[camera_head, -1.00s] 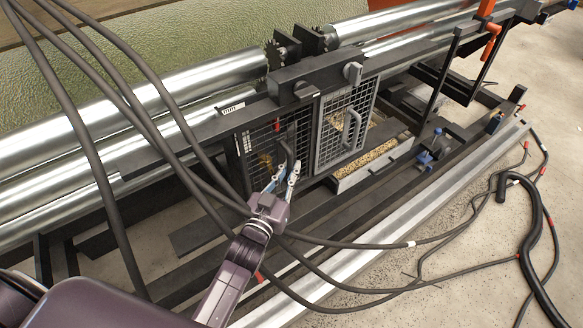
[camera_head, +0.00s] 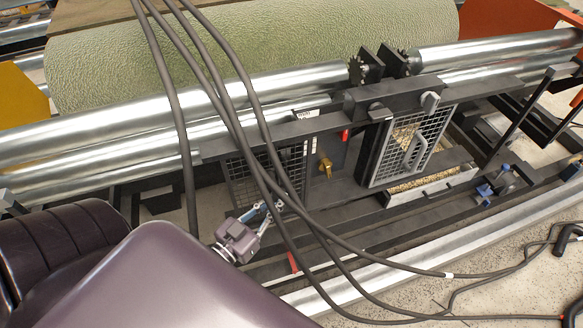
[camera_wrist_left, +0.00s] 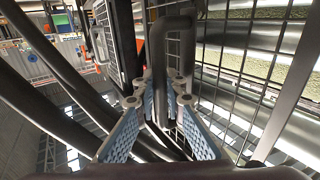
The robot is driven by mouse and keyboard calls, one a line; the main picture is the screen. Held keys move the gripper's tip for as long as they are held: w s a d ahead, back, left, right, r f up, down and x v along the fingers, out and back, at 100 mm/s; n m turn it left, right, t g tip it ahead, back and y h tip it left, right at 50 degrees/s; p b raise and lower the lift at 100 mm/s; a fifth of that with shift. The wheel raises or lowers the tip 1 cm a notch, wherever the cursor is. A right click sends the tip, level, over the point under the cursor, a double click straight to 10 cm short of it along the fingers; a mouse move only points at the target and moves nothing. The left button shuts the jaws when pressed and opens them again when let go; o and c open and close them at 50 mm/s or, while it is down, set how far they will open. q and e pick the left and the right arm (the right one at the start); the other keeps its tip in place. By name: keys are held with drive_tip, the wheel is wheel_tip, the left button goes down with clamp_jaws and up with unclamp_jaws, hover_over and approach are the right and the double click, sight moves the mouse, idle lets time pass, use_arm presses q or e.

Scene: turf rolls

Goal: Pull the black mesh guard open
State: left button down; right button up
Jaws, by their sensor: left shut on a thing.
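The black mesh guard (camera_head: 240,178) stands left of an uncovered opening in the dark frame. Inside the opening is a yellow fitting (camera_head: 325,166). My left gripper (camera_head: 268,210) is at the guard's lower right, partly behind black cables. In the left wrist view, my left gripper (camera_wrist_left: 161,88) is shut on the guard's dark bar handle (camera_wrist_left: 158,55), with a fingertip on each side of it. Mesh shows behind the handle. My right gripper is not in view.
A grey mesh guard (camera_head: 411,146) with its own handle hangs right of the opening. Thick black cables (camera_head: 222,100) cross in front of the guard and my left arm. Shiny rollers (camera_head: 480,50) run along the machine. Concrete floor (camera_head: 500,255) is partly clear at lower right.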

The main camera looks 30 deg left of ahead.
use_arm(q)
drive_tip(key=shift+s+a, duration=0.15)
drive_tip(key=shift+s, duration=0.05)
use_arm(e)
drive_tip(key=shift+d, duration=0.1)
use_arm(q)
drive_tip(key=c, duration=2.3)
unclamp_jaws()
drive_tip(key=shift+o, duration=0.2)
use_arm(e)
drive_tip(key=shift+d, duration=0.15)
use_arm(q)
drive_tip(key=shift+s, duration=0.1)
drive_tip(key=s, duration=1.1)
drive_tip(key=shift+s+a, duration=0.4)
drive_tip(key=shift+a, duration=0.05)
